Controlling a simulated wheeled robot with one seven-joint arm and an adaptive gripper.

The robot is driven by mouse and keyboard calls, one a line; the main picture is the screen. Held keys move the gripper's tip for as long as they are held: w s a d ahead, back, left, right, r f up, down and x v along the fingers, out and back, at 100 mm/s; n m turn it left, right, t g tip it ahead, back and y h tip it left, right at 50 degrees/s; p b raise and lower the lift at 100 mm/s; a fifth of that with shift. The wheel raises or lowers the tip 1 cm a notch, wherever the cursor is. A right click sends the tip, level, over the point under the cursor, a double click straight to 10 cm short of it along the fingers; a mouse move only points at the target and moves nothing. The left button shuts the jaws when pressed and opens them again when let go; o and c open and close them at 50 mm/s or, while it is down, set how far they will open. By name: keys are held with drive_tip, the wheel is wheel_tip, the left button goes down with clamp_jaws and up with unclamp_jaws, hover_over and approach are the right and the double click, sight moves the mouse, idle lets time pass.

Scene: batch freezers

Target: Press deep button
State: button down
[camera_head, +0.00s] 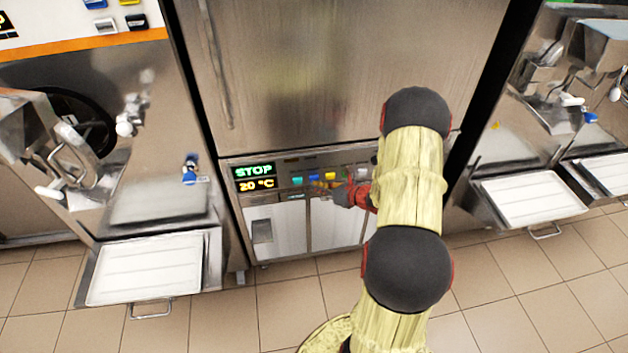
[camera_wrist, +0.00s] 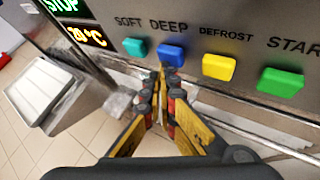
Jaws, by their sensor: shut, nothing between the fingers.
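The blue button (camera_wrist: 171,54) sits under the word DEEP on the metal control panel (camera_wrist: 225,25) in the wrist view. It also shows in the head view (camera_head: 314,177). My gripper (camera_wrist: 162,72) is shut and empty, its fingertips at the lower left of the blue button and overlapping its edge in the picture. I cannot tell whether they touch it. In the head view, my gripper (camera_head: 320,186) is in front of the button row, reaching in from the right. The display (camera_head: 255,177) reads STOP and 20 °C.
A teal button (camera_wrist: 135,47) under SOFT is left of the blue one. A yellow button (camera_wrist: 218,66) under DEFROST and a green button (camera_wrist: 280,82) are to its right. Machines with white trays (camera_head: 150,270) (camera_head: 530,200) stand on both sides. Tiled floor lies in front.

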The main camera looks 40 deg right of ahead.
drive_tip(key=shift+w+d, duration=0.25)
drive_tip(key=shift+w, duration=0.15)
idle(0.4)
drive_tip(key=shift+s, duration=0.15)
drive_tip(key=shift+s+a, duration=0.5)
drive_tip(key=shift+s, duration=0.15)
drive_tip(key=shift+s, duration=0.15)
drive_tip(key=s+a, duration=0.1)
drive_tip(key=s, duration=0.1)
drive_tip(key=s+a, duration=0.1)
drive_tip(key=s, duration=0.1)
drive_tip(key=shift+a, duration=0.3)
idle(1.0)
